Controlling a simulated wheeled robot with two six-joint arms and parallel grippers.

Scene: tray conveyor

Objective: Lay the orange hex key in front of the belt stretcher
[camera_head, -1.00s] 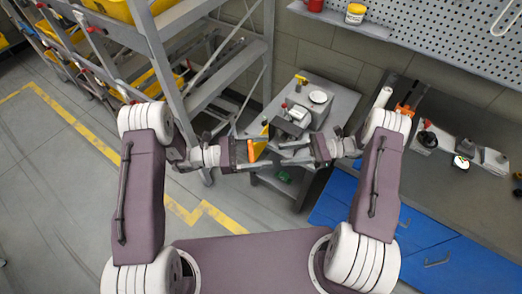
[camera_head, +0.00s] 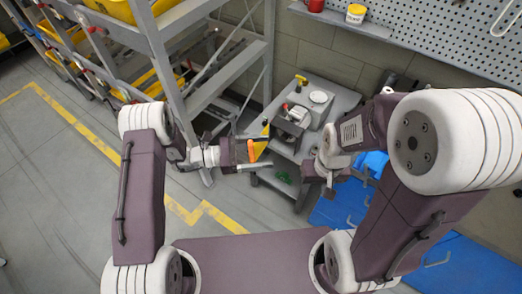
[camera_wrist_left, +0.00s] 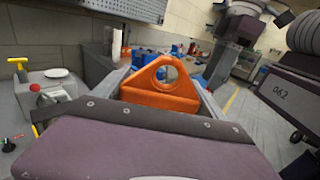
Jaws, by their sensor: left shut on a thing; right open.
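My left gripper (camera_head: 262,153) is shut on an orange piece (camera_head: 253,151) and holds it in the air in front of the small grey cart. In the left wrist view this piece (camera_wrist_left: 162,90) has a round hole and sloping sides between the fingers; I take it for the orange hex key, though no long shank shows. My right gripper (camera_head: 328,186) is open and empty, to the right of the left one and apart from it. A grey device with a dark front (camera_head: 288,127) stands on the cart; I cannot tell whether it is the belt stretcher.
The cart's top (camera_head: 342,101) also holds a white disc (camera_head: 319,97) and a yellow-handled item (camera_head: 301,80). A green thing (camera_head: 283,177) lies on its lower shelf. A grey rack (camera_head: 215,75) stands left.

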